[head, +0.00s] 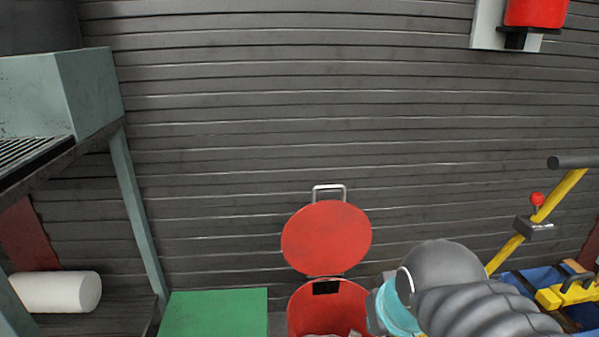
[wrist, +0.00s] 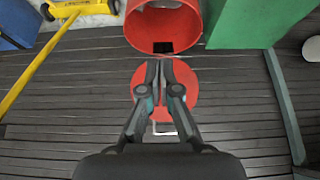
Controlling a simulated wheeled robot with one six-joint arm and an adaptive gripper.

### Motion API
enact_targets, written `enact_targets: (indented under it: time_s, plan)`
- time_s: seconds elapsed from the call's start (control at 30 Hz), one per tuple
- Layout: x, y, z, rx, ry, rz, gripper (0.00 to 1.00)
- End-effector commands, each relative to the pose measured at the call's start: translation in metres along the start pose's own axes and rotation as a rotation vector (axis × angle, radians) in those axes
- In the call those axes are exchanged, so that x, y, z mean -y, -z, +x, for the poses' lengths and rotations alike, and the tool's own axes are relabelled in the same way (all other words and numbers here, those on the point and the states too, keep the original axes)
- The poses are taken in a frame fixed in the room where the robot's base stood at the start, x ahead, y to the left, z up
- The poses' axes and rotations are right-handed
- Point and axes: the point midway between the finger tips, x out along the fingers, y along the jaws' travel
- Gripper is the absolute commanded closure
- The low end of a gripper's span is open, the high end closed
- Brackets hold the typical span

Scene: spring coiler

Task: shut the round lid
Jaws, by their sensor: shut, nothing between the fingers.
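The round lid (head: 326,238) is red with a metal loop handle (head: 329,188) at its top edge. It stands open and upright behind the red bin (head: 307,307), joined at the bin's rear rim. In the wrist view the lid (wrist: 178,84) lies below the bin (wrist: 165,29), partly hidden by my fingers. My gripper (wrist: 164,62) is shut and empty, its fingertips in front of the lid close to the bin's rim; I cannot tell whether they touch. In the head view my arm is at the bin's right and the fingertips are hidden.
A green box (head: 214,313) stands left of the bin. A yellow pole (head: 545,215) with a red knob and a blue container (head: 583,312) are at the right. A grey slatted wall (head: 300,110) is behind. A white roll (head: 57,291) lies on a shelf at left.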

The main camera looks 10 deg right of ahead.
Motion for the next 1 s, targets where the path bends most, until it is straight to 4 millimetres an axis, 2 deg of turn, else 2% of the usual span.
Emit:
enact_targets:
  time_s: [0.03, 0.13, 0.33, 0.53, 0.7, 0.83, 1.0]
  plan:
    - [-0.001, 0.020, -0.009, 0.003, -0.005, 0.009, 1.00]
    - [0.000, 0.064, -0.020, 0.006, -0.004, 0.008, 1.00]
    - [0.003, 0.163, -0.030, 0.007, 0.001, -0.001, 1.00]
    - [0.002, 0.257, -0.021, 0.007, 0.001, -0.002, 1.00]
    - [0.000, 0.328, 0.000, 0.008, 0.000, 0.000, 1.00]
    - [-0.002, 0.367, 0.018, 0.008, -0.001, 0.002, 1.00]
    - [-0.003, 0.396, 0.035, 0.007, -0.001, 0.003, 1.00]
